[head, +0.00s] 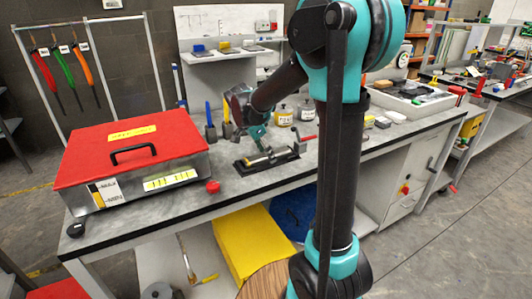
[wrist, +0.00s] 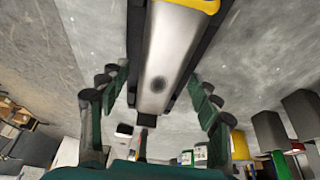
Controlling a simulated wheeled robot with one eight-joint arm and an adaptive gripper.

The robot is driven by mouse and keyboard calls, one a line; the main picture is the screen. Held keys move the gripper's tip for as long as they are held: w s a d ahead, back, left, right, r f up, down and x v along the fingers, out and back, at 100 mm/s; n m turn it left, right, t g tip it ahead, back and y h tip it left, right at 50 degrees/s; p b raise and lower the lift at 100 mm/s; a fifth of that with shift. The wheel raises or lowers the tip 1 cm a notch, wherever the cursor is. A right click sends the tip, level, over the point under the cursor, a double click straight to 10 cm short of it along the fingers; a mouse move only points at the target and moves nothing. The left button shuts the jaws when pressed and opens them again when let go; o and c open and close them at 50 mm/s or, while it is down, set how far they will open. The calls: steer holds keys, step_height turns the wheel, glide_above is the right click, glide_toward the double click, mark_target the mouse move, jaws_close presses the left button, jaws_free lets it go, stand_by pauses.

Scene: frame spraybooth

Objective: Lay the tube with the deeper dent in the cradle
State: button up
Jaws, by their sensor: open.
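A silver tube (wrist: 172,48) with a dark round dent and a yellow band lies lengthwise in the black cradle (wrist: 134,45) in the wrist view. In the head view, the tube (head: 258,160) shows small in the cradle (head: 246,171) on the bench. My gripper (wrist: 160,88) is open, with one finger on each side of the tube and apart from it. In the head view my gripper (head: 260,140) is just above the cradle and hides part of it. I cannot make out a second tube, so the dents cannot be compared.
A red-lidded box (head: 135,145) with a black handle stands at the bench's left. A red knob (head: 212,187) lies beside it. Bottles (head: 284,116) stand behind the cradle. A grey tray (head: 412,100) of parts is at the right.

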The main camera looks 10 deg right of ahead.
steer(key=v, duration=1.2)
steer(key=shift+r, duration=0.15)
stand_by(1.0)
